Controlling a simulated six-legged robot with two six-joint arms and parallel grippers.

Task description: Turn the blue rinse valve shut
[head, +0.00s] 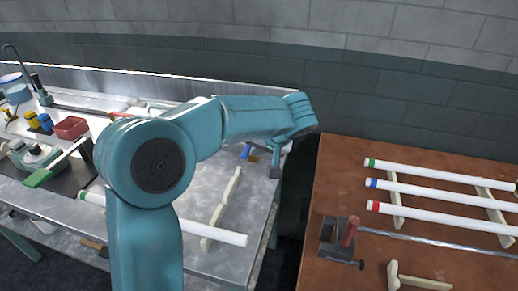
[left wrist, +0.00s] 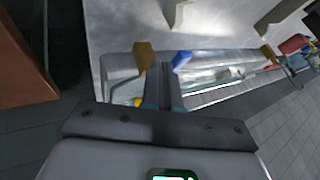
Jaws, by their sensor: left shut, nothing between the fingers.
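The blue rinse valve shows as a small blue handle (head: 246,151) near the right end of the metal bench in the head view, partly behind my left arm. In the left wrist view the blue handle (left wrist: 182,60) lies just right of my fingertips, with a brass-coloured piece (left wrist: 143,57) to their left. My left gripper (head: 276,172) is shut and empty, pointing down near the bench's right end. It also shows in the left wrist view (left wrist: 165,72). I cannot tell whether its fingers touch the handle. My right gripper is not in view.
A brown table (head: 335,200) on the right holds white tubes with green, blue and red (head: 440,214) ends on wooden racks, and a black clamp (head: 340,240). A gap separates it from the metal bench (head: 262,205). A red tray (head: 71,128) stands at the left.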

